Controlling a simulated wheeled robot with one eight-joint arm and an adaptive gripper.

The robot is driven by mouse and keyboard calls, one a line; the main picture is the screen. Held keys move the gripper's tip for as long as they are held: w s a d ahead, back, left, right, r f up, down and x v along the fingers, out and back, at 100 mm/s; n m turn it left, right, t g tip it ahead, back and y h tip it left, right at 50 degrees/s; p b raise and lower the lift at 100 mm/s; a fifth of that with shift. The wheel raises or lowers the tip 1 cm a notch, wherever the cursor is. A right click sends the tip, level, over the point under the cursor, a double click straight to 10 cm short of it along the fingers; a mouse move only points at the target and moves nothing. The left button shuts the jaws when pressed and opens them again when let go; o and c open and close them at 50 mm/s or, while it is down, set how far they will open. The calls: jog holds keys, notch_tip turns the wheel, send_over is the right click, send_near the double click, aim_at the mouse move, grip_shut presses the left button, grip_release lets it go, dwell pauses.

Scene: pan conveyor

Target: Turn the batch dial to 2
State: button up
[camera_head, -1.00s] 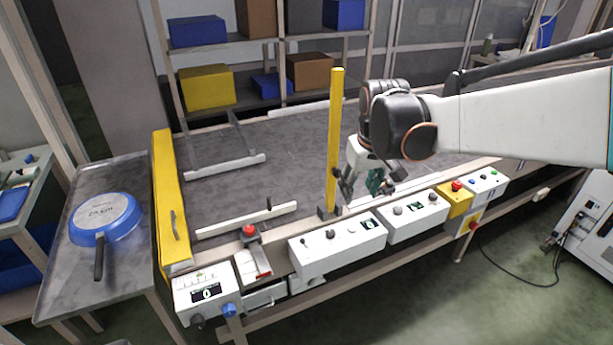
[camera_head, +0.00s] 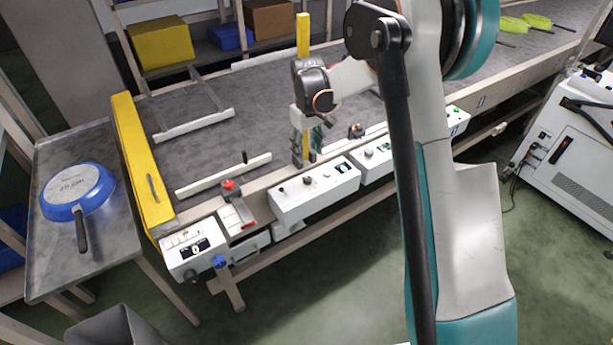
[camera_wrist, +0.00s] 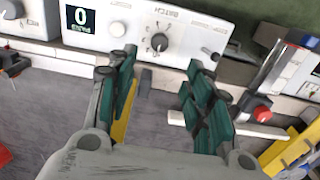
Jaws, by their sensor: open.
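The batch dial (camera_wrist: 160,42) is a small dark knob with a light mark on a white control box, with "BATCH" and a ring of numbers printed around it. I cannot read which number it points to. Beside it, the display (camera_wrist: 80,17) shows 0 over "PANS". The same white box (camera_head: 300,197) is on the conveyor's front edge in the head view, with its dial (camera_head: 307,180) small there. My gripper (camera_wrist: 162,64) is open and empty, its fingers spread either side of the dial's line in the wrist view. In the head view my gripper (camera_head: 309,152) hangs just behind the box.
A blue pan (camera_head: 78,190) lies on the side table.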

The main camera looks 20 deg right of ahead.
aim_at(307, 178)
notch_tip(307, 178, down, 12)
jog(key=b, duration=0.3)
jog(key=shift+f, duration=0.1)
jog(key=c, duration=1.1)
